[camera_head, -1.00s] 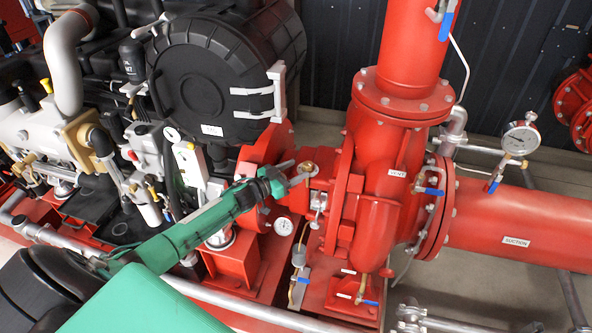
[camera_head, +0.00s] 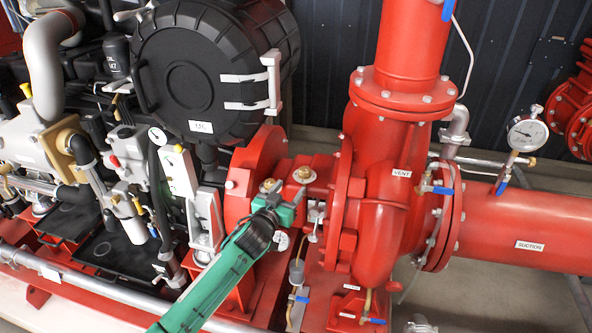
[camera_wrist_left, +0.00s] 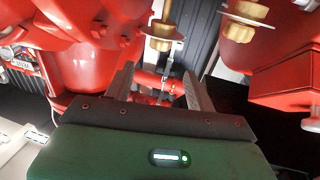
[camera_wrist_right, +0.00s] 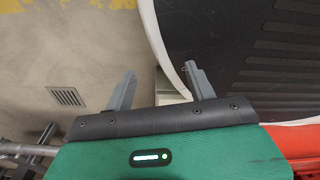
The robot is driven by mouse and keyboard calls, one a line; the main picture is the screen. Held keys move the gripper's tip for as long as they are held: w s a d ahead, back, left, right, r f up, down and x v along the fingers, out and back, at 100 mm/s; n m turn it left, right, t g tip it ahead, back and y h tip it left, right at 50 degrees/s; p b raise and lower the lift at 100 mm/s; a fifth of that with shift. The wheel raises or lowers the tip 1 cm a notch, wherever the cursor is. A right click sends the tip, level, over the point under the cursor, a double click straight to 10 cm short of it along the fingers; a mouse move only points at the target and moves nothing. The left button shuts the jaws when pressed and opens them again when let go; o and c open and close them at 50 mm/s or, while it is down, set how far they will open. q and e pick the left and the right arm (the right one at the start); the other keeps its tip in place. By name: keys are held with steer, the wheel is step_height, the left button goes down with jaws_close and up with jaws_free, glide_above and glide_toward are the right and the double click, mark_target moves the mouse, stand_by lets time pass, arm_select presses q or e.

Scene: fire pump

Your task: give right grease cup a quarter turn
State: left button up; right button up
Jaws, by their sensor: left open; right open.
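The right grease cup (camera_head: 304,174) is a small brass cap on the red bearing housing beside the pump casing. A second brass grease cup (camera_head: 267,185) sits to its left. My left gripper (camera_head: 288,197) is just in front of and below the two cups, open, with nothing seen between its fingers. In the left wrist view, one brass cup (camera_wrist_left: 161,36) shows beyond the open fingers and another (camera_wrist_left: 248,20) lies to the right; I cannot tell which is which there. My right gripper (camera_wrist_right: 157,88) is open and empty over the floor, away from the pump.
The red pump casing (camera_head: 378,225) and suction pipe (camera_head: 520,230) fill the right. A small gauge (camera_head: 282,241) and thin tubing sit close below my left gripper. The black round housing (camera_head: 205,75) stands behind left. A grey rail (camera_head: 110,297) crosses the front.

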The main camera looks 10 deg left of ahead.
mark_target(305, 172)
arm_select(q)
steer(key=x, duration=1.3)
steer(key=shift+p, duration=0.3)
steer(key=c, duration=1)
